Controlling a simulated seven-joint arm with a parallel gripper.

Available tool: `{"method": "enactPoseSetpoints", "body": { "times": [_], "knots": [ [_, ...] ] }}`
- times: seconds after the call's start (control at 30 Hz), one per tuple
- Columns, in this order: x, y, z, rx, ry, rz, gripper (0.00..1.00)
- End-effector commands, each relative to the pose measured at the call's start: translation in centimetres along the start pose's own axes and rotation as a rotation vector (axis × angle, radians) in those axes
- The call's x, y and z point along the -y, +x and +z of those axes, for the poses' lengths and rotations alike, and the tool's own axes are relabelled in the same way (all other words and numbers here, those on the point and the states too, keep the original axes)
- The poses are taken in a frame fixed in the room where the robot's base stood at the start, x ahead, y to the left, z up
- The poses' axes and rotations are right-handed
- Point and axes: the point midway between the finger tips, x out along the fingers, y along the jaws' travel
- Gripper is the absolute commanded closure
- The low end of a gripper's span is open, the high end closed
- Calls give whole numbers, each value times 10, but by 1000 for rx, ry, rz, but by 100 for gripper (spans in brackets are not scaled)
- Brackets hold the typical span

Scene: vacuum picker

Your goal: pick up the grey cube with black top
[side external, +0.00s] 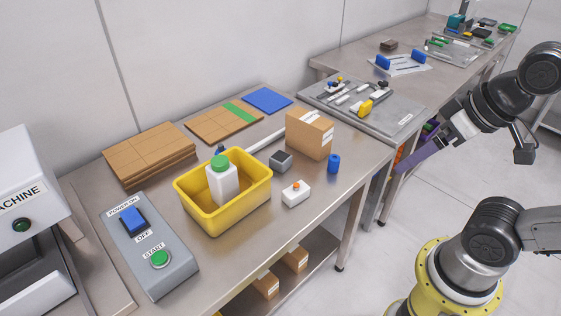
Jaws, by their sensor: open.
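The grey cube with a dark top (281,162) sits on the metal workbench (235,258), between the yellow bin and the cardboard box. Nothing covers it. My gripper (418,156), with a long purple part at its end, is at the right, beyond the bench's right edge. It is well apart from the cube and holds nothing that I can see. The single view does not show its fingers clearly.
A yellow bin (240,213) with a white, green-capped bottle (222,184) stands left of the cube. A cardboard box (309,137), blue cylinder (334,163) and white block with an orange button (295,195) are close around it. A control panel (150,250) stands front left.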

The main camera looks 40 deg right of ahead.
Motion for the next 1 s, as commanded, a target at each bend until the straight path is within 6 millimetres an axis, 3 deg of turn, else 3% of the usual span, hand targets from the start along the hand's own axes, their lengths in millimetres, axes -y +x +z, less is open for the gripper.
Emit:
{"method": "enactPoseSetpoints", "body": {
  "times": [0.17,0.3,0.53,0.77,1.0],
  "knots": [
    [4,-25,-36,-41,245,-10,0],
    [10,-35,-81,-27,451,-8,0],
    [18,-23,-166,34,773,24,0],
    [23,32,-246,114,1049,95,0],
    [23,128,-298,205,1236,198,0]
  ]
}}
